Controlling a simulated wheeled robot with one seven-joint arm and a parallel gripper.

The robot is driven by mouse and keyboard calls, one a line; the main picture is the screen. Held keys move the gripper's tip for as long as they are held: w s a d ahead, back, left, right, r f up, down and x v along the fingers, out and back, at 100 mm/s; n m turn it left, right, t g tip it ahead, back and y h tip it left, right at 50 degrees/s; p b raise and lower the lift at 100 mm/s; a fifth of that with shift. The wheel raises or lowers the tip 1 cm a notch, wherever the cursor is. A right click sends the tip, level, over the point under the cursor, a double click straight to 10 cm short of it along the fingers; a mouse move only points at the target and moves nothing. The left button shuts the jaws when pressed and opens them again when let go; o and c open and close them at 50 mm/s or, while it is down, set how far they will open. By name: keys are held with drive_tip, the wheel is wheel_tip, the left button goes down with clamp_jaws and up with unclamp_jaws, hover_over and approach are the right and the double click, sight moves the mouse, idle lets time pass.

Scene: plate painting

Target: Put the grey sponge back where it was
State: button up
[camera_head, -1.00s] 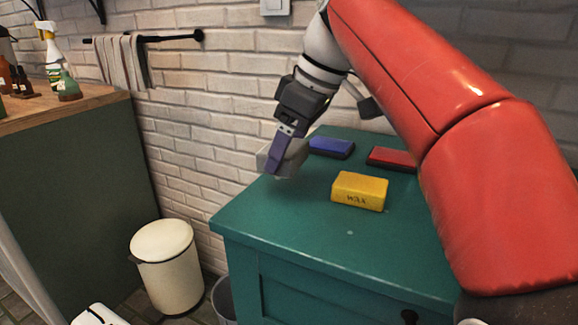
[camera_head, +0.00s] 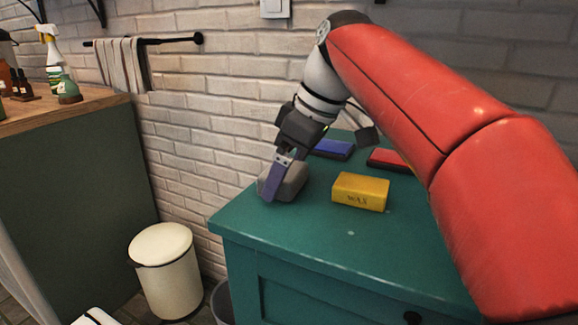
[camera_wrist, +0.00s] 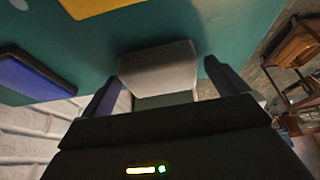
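The grey sponge (camera_head: 291,182) is a block at the left edge of the teal cabinet top (camera_head: 300,228), by the brick wall, and seems to rest on it. My gripper (camera_head: 272,186) points down at it, with one purple finger in front of the sponge in the head view. In the wrist view the sponge (camera_wrist: 158,68) lies between the two fingertips of my gripper (camera_wrist: 162,72). A narrow gap shows on its right side, so the fingers look open around it. The contact on the left side is hard to judge.
A yellow wax block (camera_head: 360,192) sits right of the sponge. A blue pad (camera_head: 333,149) and a red pad (camera_head: 388,160) lie behind, the red one partly behind my arm. A white bin (camera_head: 166,268) stands on the floor left of the cabinet. The cabinet's front top is clear.

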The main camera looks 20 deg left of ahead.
drive_tip(key=p+v, duration=0.1)
drive_tip(key=v, duration=0.7)
drive_tip(key=shift+w+d+f+p, duration=0.2)
drive_tip(key=shift+w+d+p, duration=0.15)
drive_tip(key=shift+d, duration=0.05)
